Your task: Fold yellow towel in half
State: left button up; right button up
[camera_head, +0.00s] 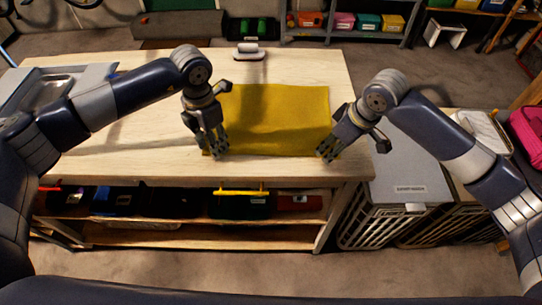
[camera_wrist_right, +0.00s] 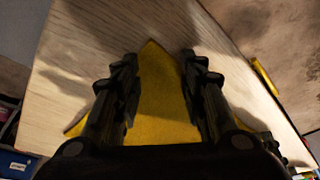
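The yellow towel (camera_head: 278,115) lies flat and spread out on the wooden workbench, with its long sides running left to right. My left gripper (camera_head: 216,148) points down at the towel's front left corner and looks open. My right gripper (camera_head: 328,152) is at the front right corner. In the right wrist view its two dark fingers (camera_wrist_right: 159,62) are apart, with a pointed corner of the towel (camera_wrist_right: 155,95) showing between them. I cannot tell whether either gripper touches the cloth, and the grippers hide the towel's front corners.
The workbench (camera_head: 150,165) has bare wood left of the towel. A small grey and white object (camera_head: 249,51) stands at its back edge, and a metal sink or tray (camera_head: 55,90) is at the left. A grey lidded hamper (camera_head: 400,170) stands close on the right. Toolboxes (camera_head: 240,203) fill the shelf below.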

pick_arm(q)
jog(key=shift+s+f, duration=0.1)
jog(key=shift+c, duration=0.4)
pick_arm(e)
jog(key=shift+c, duration=0.4)
pick_arm(q)
jog(key=c, duration=0.5)
pick_arm(e)
jog(key=shift+s+f, duration=0.1)
jog(key=c, duration=0.5)
pick_arm(q)
jog(key=shift+f, duration=0.15)
grip_shut()
pick_arm(e)
jog(key=shift+f, duration=0.1)
grip_shut()
